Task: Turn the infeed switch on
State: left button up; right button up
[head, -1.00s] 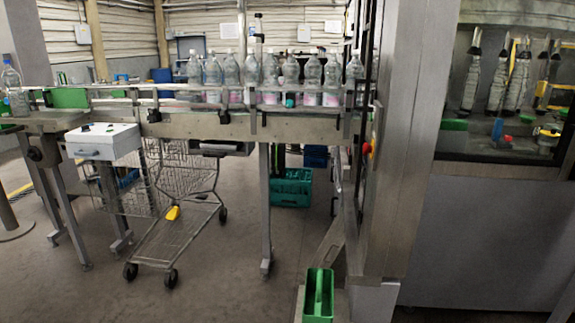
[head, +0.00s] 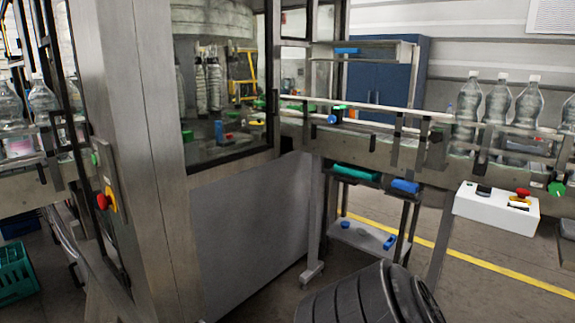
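A white control box (head: 497,207) hangs below the conveyor at the right. It carries a black switch-like part (head: 484,191), a red button (head: 522,193) and a small yellow part. I cannot read any label, so I cannot tell whether this is the infeed switch or which way the black part is set. A green knob (head: 556,188) sits on the conveyor's side near the box. On the machine's post at the left are a red knob on a yellow plate (head: 104,199) and a green button (head: 95,158). Neither of my grippers is in view.
Clear bottles (head: 497,100) stand on the right conveyor (head: 380,152). A large grey machine cabinet (head: 250,230) fills the middle left. A dark ribbed object (head: 370,295) stands at the bottom centre. A green crate (head: 14,275) is at far left. Floor with a yellow line (head: 480,262) shows at right.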

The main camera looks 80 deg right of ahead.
aim_at(484, 192)
jog(key=i, duration=0.1)
jog(key=z, duration=4)
jog(key=i, duration=1)
jog(key=u, duration=0.05)
